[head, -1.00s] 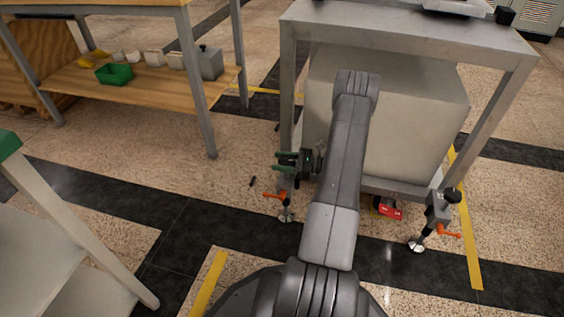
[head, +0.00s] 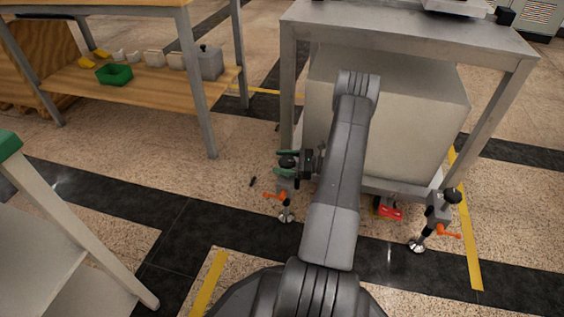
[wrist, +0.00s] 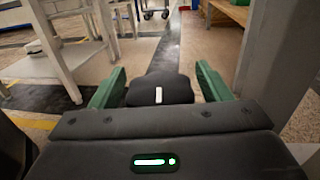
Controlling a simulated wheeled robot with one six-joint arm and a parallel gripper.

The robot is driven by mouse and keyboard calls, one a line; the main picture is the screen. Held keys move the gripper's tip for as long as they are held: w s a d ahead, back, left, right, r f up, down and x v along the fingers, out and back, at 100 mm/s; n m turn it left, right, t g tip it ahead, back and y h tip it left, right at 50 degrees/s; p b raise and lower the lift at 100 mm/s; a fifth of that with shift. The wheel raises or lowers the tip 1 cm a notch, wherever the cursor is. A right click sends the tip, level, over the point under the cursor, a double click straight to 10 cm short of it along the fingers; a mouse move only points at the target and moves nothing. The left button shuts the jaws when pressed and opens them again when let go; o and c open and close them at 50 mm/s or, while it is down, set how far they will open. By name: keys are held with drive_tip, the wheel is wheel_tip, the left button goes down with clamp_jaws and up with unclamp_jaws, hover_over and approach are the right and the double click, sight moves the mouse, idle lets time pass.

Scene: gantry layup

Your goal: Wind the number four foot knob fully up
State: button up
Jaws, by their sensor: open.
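The foot knob (wrist: 175,88) is black and rounded with a short white mark, lying between my two green fingers in the wrist view. In the head view its dark top (head: 288,162) shows between the fingers of my gripper (head: 285,163), at the machine stand's front left leg. The fingers are open, one on each side of the knob, with gaps visible in the wrist view. An orange lever (head: 274,196) and a round foot pad (head: 287,217) sit below. No number is readable on the knob.
Another foot at the front right has a black knob (head: 452,196) and an orange lever (head: 448,231). A red object (head: 390,211) lies under the grey stand (head: 410,30). A wooden-shelved bench (head: 140,85) stands left. Open floor lies between.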

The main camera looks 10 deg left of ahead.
drive_tip(key=w+d+p, duration=0.1)
drive_tip(key=d+p, duration=0.2)
drive_tip(key=d, duration=1)
drive_tip(key=shift+w+d, duration=0.25)
drive_tip(key=shift+s+p, duration=0.1)
drive_tip(key=shift+p, duration=0.2)
